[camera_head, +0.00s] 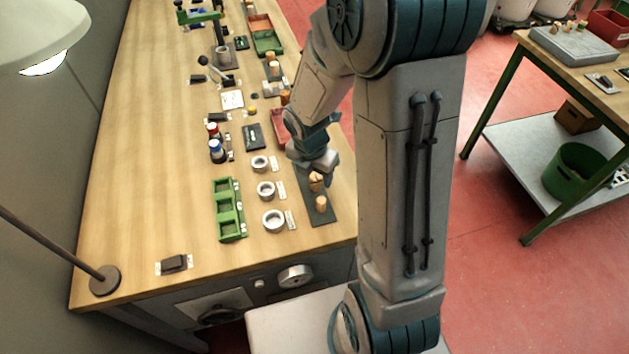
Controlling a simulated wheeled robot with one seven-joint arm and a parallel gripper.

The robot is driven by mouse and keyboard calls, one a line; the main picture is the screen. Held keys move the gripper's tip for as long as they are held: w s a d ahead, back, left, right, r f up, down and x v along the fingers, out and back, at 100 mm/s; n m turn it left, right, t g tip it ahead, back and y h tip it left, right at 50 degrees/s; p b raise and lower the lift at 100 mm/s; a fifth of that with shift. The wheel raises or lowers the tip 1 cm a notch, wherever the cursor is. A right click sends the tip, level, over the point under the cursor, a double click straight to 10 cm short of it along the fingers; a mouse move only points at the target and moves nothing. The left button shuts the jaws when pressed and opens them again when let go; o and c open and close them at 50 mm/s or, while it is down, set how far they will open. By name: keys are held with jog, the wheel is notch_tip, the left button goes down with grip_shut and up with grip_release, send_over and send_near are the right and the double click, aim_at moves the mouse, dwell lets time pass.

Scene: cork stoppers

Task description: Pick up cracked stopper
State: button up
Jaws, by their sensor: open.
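Two cork stoppers stand on a dark green mat (332,215) near the right edge of the workbench. The nearer cork stopper (321,204) is upright and clear of my gripper. The farther cork stopper (316,182) is right at my gripper and looks uneven on top. I cannot make out a crack on either at this size. My gripper (318,170) is open, low over the mat at the farther stopper. The arm hides part of the mat's far end, and the fingertips are hard to see.
Several white ring-shaped dishes (273,221) stand left of the mat. A green compartment tray (229,209) lies farther left, with two bottles (217,151) behind it. A red tray (281,128) is beyond my gripper. The bench's left side is clear.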

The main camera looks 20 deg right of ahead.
jog(key=shift+w+d+f, duration=0.15)
jog(key=shift+f, duration=0.75)
jog(key=c, duration=1)
jog(key=shift+r, duration=0.1)
